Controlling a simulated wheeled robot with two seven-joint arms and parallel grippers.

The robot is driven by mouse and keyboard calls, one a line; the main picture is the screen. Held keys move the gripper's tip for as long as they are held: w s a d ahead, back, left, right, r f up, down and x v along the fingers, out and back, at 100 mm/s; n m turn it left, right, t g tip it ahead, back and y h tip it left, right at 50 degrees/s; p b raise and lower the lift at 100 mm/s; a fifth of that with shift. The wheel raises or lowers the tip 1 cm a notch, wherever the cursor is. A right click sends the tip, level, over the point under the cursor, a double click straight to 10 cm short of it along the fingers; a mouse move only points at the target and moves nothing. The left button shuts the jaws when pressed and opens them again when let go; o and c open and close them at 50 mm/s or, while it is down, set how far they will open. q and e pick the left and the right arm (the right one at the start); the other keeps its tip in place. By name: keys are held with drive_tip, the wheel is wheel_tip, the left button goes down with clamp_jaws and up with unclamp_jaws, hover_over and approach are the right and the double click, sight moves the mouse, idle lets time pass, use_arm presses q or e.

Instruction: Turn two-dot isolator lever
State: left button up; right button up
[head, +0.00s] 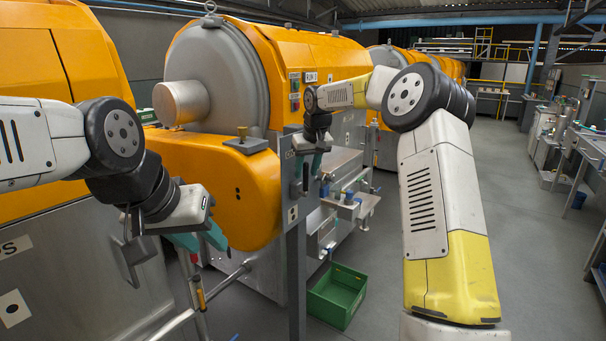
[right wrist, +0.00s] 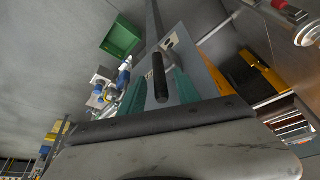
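The two-dot isolator panel (head: 292,213) is a grey plate on a post at the front of the middle machine; its two dark dots show in the right wrist view (right wrist: 170,42). Its black lever handle (right wrist: 159,75) stands out toward my right wrist camera, between the teal fingers of my right gripper (right wrist: 158,92). In the head view, my right gripper (head: 307,165) is at the panel, its fingers apart on either side of the handle; contact is unclear. My left gripper (head: 202,238) hangs at the left, fingers apart and empty, away from this lever.
A one-dot label (head: 12,308) and another grey lever (head: 135,252) are on the left machine. The orange guard (head: 215,180) is just left of the panel. A green crate (head: 337,296) stands on the floor behind the post. The aisle at right is clear.

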drive_tip(key=shift+x, duration=0.8)
drive_tip(key=shift+s, duration=0.1)
clamp_jaws()
idle(0.8)
